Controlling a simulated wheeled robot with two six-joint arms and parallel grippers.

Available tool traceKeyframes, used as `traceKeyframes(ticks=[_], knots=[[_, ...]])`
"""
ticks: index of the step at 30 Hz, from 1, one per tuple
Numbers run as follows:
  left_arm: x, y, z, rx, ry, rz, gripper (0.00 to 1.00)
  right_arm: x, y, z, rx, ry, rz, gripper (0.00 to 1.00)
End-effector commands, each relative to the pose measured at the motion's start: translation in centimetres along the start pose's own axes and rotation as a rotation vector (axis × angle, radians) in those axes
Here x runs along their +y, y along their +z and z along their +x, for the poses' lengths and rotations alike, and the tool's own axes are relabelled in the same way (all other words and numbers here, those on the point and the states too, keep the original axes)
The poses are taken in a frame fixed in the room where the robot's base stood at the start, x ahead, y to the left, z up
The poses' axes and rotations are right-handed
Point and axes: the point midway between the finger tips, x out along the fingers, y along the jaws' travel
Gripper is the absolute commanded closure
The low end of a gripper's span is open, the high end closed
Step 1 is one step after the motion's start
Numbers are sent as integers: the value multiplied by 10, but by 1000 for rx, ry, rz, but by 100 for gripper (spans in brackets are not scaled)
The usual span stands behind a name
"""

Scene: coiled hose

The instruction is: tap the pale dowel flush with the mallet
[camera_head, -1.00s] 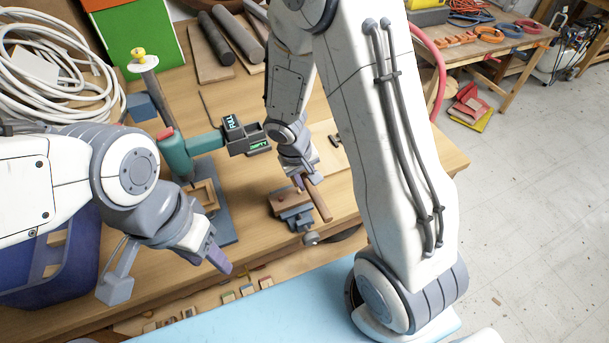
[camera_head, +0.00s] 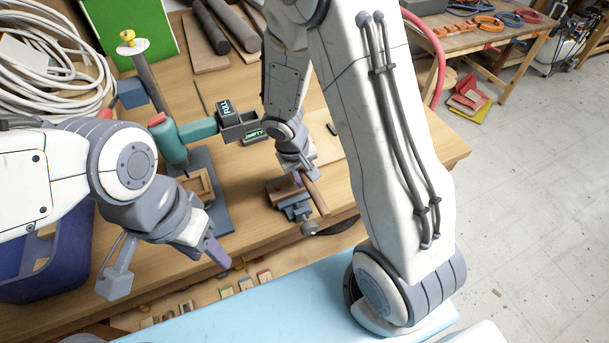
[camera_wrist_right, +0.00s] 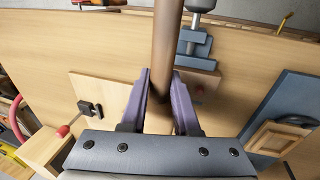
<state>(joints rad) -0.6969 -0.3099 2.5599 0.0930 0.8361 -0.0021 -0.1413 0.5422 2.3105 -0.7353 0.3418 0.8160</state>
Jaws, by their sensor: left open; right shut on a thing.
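My right gripper (camera_head: 305,178) is shut on a brown wooden handle (camera_head: 317,197), which I take to be the mallet's. In the right wrist view the handle (camera_wrist_right: 166,45) runs between the purple fingers (camera_wrist_right: 160,105) and out past the top edge. No mallet head can be made out. The vise also shows in the right wrist view (camera_wrist_right: 196,48). I cannot make out the pale dowel. My left gripper (camera_head: 168,275) is open and empty at the table's front left.
A green press-like tool (camera_head: 170,140) on a blue base with a wooden frame (camera_head: 199,187) stands left of the vise. Grey bins (camera_head: 240,128) labelled full and empty are behind. A coiled white hose (camera_head: 50,60) and blue crate (camera_head: 40,265) crowd the left.

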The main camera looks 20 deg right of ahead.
Motion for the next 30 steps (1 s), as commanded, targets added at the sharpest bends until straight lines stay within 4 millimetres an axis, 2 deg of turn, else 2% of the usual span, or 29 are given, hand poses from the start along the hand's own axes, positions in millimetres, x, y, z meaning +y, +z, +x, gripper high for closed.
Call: traceKeyframes(ticks=[17,25,26,30], knots=[[0,0,5,0,0,0,50,0,1,1,2,0,0,100],[-3,2,42,0,0,0,50,-7,2,33,3,0,1,100],[-2,2,33,-1,0,0,50,-5,2,25,3,0,0,100],[-2,1,26,0,0,0,50,-4,1,17,3,0,0,100]])
